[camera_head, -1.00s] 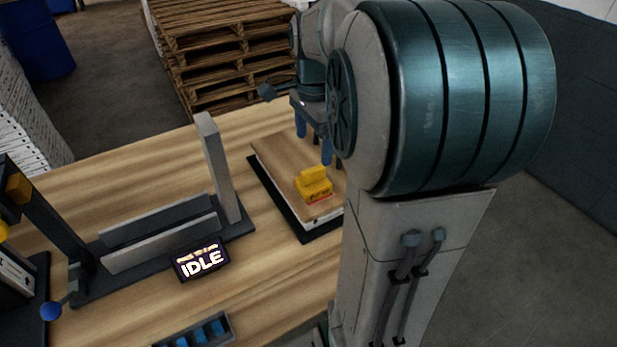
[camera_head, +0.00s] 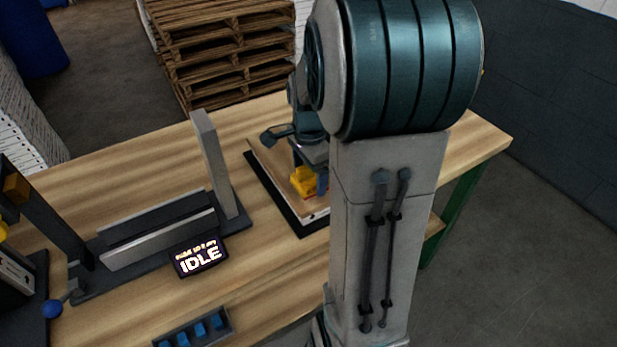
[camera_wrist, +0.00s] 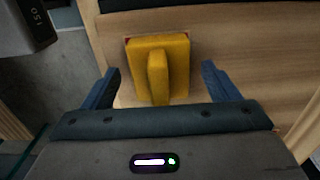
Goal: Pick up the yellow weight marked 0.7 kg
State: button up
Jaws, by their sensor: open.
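The yellow weight (camera_head: 303,182) sits on a wooden board with a dark edge (camera_head: 277,203) on the table. In the wrist view the yellow weight (camera_wrist: 176,58) shows a flat block with a raised handle, upright and between the two blue fingers. Its 0.7 kg mark is not readable. My gripper (camera_wrist: 158,85) is open, with one finger on each side of the weight and a gap on both sides. In the head view my gripper (camera_head: 308,178) is over the weight and partly hides it.
A dark fixture with grey rails and a tall post (camera_head: 212,165) stands left of the board. An IDLE display (camera_head: 200,256) is in front of it. A tray with blue pieces (camera_head: 195,330) lies at the table's front. Pallets (camera_head: 225,50) stand behind the table.

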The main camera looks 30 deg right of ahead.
jog(key=shift+r, duration=0.1)
jog(key=c, duration=1.6)
